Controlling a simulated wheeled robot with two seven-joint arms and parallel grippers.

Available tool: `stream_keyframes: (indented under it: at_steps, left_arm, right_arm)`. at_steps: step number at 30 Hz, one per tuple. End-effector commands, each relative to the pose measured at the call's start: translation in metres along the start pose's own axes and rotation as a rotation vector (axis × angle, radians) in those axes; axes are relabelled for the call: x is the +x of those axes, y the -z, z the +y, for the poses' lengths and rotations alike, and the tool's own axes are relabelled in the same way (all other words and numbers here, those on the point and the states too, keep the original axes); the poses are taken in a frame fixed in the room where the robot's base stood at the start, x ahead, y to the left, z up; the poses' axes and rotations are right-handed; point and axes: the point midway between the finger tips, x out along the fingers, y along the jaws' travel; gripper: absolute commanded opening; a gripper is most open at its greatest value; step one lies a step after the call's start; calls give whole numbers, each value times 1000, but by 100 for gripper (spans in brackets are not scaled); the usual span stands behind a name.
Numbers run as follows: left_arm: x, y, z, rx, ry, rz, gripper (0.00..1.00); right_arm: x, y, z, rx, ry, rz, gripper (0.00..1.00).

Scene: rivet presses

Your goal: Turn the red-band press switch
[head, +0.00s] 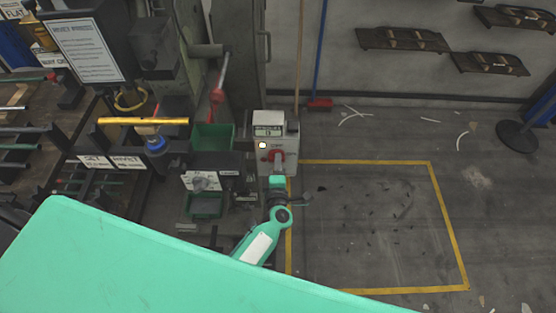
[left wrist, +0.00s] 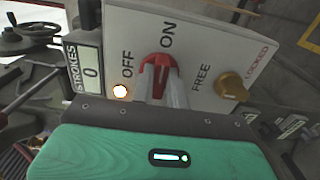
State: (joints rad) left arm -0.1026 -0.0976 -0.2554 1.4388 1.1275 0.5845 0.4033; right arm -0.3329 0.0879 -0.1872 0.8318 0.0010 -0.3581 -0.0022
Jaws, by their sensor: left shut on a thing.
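A pale control box (head: 284,148) stands beside the press, with a red rotary switch (head: 273,155) on its face. In the left wrist view the red switch (left wrist: 160,66) sits on a white panel (left wrist: 205,45) marked OFF and ON, and its upper end points roughly toward ON. My left gripper (head: 278,165) is at the box. In the left wrist view its two fingers (left wrist: 162,88) are shut on the switch, one on each side, hiding its lower part. My right gripper is not in view. I cannot make out a red band on the press.
The panel also bears a brass knob (left wrist: 231,86) by FREE and LOCKED, a lit white lamp (left wrist: 121,91) and a STROKES counter (left wrist: 89,72) reading 0. Green bins (head: 212,137) stand left of the box. The yellow-outlined floor (head: 370,220) at right is mostly clear.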

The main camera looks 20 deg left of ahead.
Motion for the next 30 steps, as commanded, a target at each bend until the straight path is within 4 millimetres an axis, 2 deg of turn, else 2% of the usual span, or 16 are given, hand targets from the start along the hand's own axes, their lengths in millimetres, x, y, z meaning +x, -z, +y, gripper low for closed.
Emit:
stream_keyframes:
  at_steps: [18, 19, 21, 30]
  left_arm:
    - [-1, -1, -2, 41, 2, -2, 0]
    - [-1, -1, -2, 41, 2, -2, 20]
    - [-1, -1, -1, 41, 2, -2, 34]
    - [-1, 0, -1, 40, 1, -1, 36]
  right_arm:
    - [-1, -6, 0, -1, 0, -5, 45]
    - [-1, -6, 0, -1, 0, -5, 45]
    - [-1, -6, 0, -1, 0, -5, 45]
    - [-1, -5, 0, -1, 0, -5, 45]
